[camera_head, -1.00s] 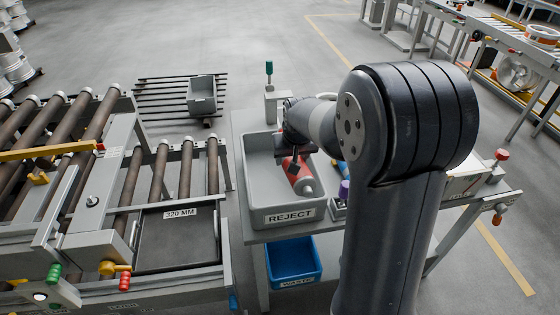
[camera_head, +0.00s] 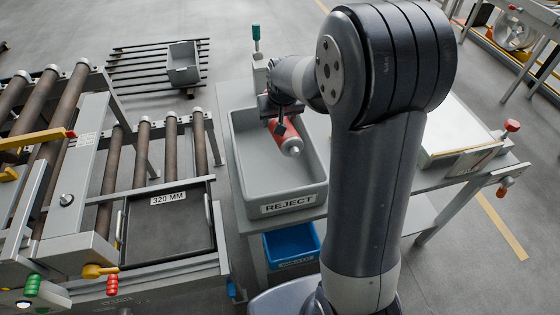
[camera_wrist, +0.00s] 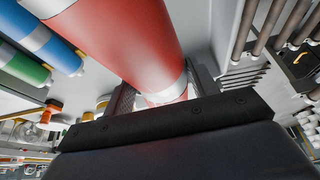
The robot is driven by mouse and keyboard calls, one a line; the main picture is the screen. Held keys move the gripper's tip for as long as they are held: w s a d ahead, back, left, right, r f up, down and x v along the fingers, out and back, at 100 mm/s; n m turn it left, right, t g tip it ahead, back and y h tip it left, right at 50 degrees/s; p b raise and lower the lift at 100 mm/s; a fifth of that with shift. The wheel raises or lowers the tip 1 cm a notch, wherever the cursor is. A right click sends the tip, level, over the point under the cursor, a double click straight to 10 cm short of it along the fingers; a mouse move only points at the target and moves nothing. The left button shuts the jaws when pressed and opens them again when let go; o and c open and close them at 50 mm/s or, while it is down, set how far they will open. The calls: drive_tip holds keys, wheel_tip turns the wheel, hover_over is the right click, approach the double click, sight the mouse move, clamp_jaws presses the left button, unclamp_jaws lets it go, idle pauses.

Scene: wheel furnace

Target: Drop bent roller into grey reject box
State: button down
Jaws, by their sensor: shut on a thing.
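The red roller (camera_head: 291,142) with a pale metal end is held in my gripper (camera_head: 280,124). My gripper is shut around it. In the picture the roller lies over the back right part of the grey box (camera_head: 288,203) labelled REJECT; its exact height above the box floor is unclear. The roller tilts, with its pale end toward the front. In the wrist view the red roller (camera_wrist: 130,40) runs between the two fingers of my gripper (camera_wrist: 160,92). I cannot make out a bend. No other object shows in the visible part of the box.
A blue bin (camera_head: 292,246) sits below the reject box. A roller conveyor with a dark 320 MM tray (camera_head: 168,225) stands at the left. A green-topped post (camera_head: 257,45) stands behind the box. Blue (camera_wrist: 40,40) and green (camera_wrist: 22,66) rollers show in the wrist view.

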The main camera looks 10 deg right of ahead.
drive_tip(key=shift+f+b, duration=0.7)
drive_tip(key=shift+f, duration=0.65)
drive_tip(key=c, duration=0.8)
unclamp_jaws()
drive_tip(key=o, duration=0.4)
drive_tip(key=shift+s+f, duration=0.1)
drive_tip(key=v, duration=1.1)
drive_tip(key=shift+b, duration=0.35)
